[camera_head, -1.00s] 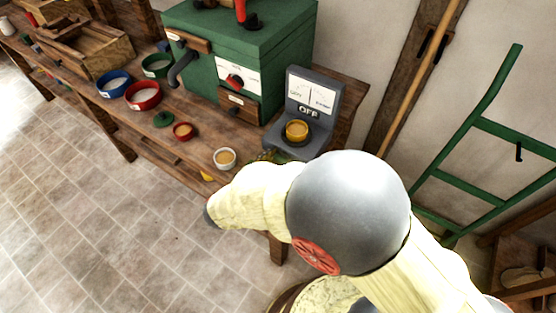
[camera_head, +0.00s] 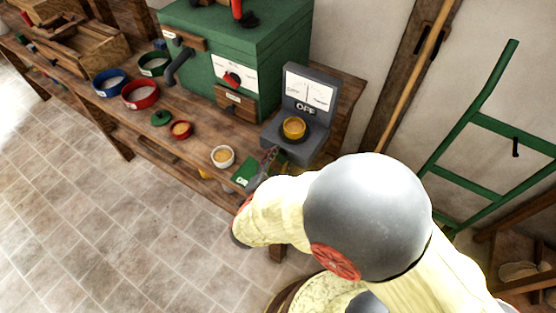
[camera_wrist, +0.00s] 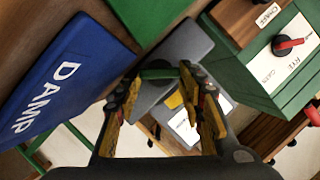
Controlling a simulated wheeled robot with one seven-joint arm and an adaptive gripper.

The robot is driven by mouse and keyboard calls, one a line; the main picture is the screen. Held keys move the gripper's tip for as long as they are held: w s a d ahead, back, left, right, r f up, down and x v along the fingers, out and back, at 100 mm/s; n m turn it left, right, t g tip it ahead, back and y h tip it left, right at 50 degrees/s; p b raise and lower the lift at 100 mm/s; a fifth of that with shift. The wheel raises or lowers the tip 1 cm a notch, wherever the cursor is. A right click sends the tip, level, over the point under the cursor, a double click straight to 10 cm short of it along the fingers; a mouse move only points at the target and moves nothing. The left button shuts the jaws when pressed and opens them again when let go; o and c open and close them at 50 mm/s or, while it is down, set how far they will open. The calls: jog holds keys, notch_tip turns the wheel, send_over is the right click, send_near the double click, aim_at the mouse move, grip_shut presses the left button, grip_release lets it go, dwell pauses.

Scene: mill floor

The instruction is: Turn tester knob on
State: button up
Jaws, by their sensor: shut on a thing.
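The grey tester (camera_head: 288,145) stands at the right end of the bench, with a white dial plate (camera_head: 308,91) and the word OFF below it. A yellow cup (camera_head: 293,127) sits on its base. In the wrist view the tester (camera_wrist: 196,45) lies ahead of my fingers, with part of the cup (camera_wrist: 174,100) between them. My gripper (camera_wrist: 161,71) is shut on a green knob (camera_wrist: 157,74) at the tester's front, one fingertip on each side. In the head view my gripper (camera_head: 270,160) is at the tester's front left, and the knob is hidden.
A green mill box (camera_head: 240,55) with a red pointer stands left of the tester. A white bowl (camera_head: 222,157) and a green mat (camera_head: 244,173) are near the bench's front edge. A blue DAMP panel (camera_wrist: 65,80) lies beside my gripper. A green hand truck (camera_head: 480,130) leans right.

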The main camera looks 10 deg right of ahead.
jog(key=shift+m, duration=0.4)
jog(key=o, duration=1.2)
jog(key=shift+s, duration=0.1)
jog(key=shift+v, duration=3.95)
jog(key=shift+d, duration=0.1)
jog(key=shift+c, duration=0.3)
